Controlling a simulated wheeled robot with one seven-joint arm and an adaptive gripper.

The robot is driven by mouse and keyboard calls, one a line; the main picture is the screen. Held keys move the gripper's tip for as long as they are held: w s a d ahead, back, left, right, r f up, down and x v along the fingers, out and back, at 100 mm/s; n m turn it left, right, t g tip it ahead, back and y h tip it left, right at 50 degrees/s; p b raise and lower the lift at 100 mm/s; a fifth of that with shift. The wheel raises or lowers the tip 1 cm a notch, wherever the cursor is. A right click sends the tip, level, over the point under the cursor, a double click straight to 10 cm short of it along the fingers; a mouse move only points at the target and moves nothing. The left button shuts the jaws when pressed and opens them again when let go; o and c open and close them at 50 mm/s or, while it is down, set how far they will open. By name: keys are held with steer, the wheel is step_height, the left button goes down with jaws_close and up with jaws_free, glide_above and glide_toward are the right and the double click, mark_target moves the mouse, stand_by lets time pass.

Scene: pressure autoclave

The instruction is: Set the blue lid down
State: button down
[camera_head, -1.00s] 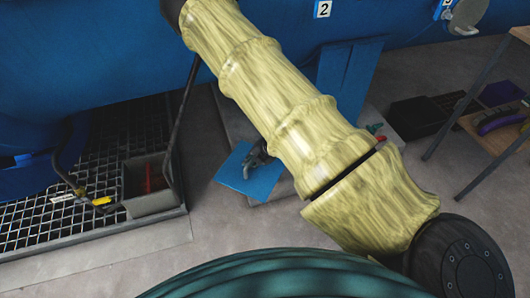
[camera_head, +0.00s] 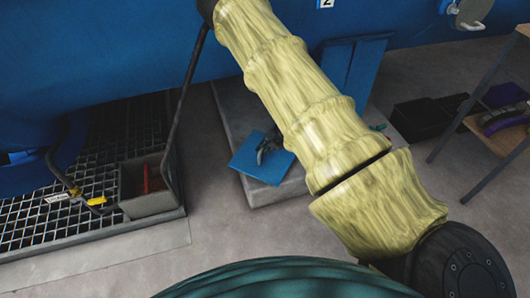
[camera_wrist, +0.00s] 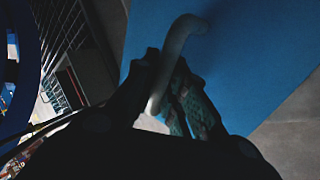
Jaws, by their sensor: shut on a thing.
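The blue lid (camera_head: 262,170) is a flat square panel below and left of my arm in the head view. In the wrist view its blue face (camera_wrist: 250,60) fills the upper right, with a pale curved handle (camera_wrist: 176,45) rising from it. My gripper (camera_head: 267,148) is shut on the handle; in the wrist view the dark fingers (camera_wrist: 165,82) close around its lower end. In the head view the lid overlaps the grey concrete slab (camera_head: 290,188). I cannot tell whether it touches the slab or hangs above it. My arm hides part of the slab.
A large blue vessel (camera_head: 100,50) spans the back, with a blue support (camera_head: 355,70) standing on the slab. A floor grating (camera_head: 60,225) and a grey open box (camera_head: 150,202) are at left. Black crates (camera_head: 420,118) and a wooden-shelved rack (camera_head: 495,140) are at right. Floor between is clear.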

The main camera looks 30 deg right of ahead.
step_height(320, 180, down, 2)
steer(key=shift+w+f+b, duration=0.1)
steer(key=shift+f+b, duration=0.05)
steer(key=shift+b, duration=0.25)
steer(key=c, duration=1.5)
jaws_free()
